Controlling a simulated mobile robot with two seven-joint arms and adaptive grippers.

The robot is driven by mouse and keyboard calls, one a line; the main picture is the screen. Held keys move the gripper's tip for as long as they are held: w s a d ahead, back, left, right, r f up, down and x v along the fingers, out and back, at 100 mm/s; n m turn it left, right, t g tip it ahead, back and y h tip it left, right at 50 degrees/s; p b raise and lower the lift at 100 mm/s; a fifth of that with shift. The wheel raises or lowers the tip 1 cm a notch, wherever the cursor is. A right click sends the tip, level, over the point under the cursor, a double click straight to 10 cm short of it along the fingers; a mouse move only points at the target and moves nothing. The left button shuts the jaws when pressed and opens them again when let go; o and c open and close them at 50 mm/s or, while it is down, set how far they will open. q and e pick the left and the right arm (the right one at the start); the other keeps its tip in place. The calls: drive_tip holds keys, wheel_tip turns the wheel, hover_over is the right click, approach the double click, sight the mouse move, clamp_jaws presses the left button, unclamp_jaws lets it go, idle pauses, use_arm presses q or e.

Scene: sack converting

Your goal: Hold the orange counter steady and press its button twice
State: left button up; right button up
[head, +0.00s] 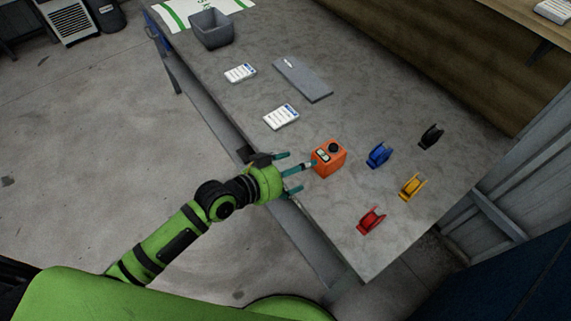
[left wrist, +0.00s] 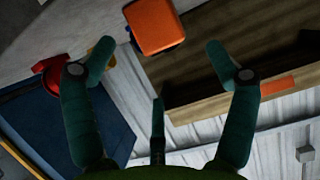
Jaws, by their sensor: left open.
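The orange counter (head: 328,159) stands on the grey table near its front edge. Its top shows a small light display and a dark round knob or button (head: 333,147). My left gripper (head: 300,171) is open and empty, just left of the counter, with its teal fingers pointing at it. In the left wrist view the counter (left wrist: 155,26) shows at the top, beyond the spread fingers (left wrist: 160,75). My right gripper is not in view.
Red (head: 371,220), yellow (head: 413,186), blue (head: 379,155) and black (head: 431,136) tape dispensers stand right of the counter. White cards (head: 281,117), a grey flat plate (head: 302,78) and a grey bin (head: 211,30) lie farther back. The table's front edge runs beneath my left wrist.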

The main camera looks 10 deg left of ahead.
sight(318, 165)
use_arm(q)
drive_tip(key=shift+x, duration=1.2)
drive_tip(key=x, duration=0.4)
drive_tip(key=shift+p, duration=0.35)
drive_tip(key=shift+w+d, duration=0.15)
clamp_jaws()
drive_tip(key=shift+s+f, duration=0.15)
drive_tip(key=shift+s, duration=0.05)
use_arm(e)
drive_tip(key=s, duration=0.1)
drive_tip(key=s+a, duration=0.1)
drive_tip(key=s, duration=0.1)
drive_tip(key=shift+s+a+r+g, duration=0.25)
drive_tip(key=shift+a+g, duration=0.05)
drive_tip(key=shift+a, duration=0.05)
use_arm(q)
drive_tip(key=shift+s+f, duration=0.15)
drive_tip(key=shift+f, duration=0.1)
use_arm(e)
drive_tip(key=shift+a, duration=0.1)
use_arm(q)
drive_tip(key=c, duration=0.7)
unclamp_jaws()
drive_tip(key=shift+o, duration=0.2)
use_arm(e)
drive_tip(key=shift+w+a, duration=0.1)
use_arm(q)
drive_tip(key=shift+r, duration=0.2)
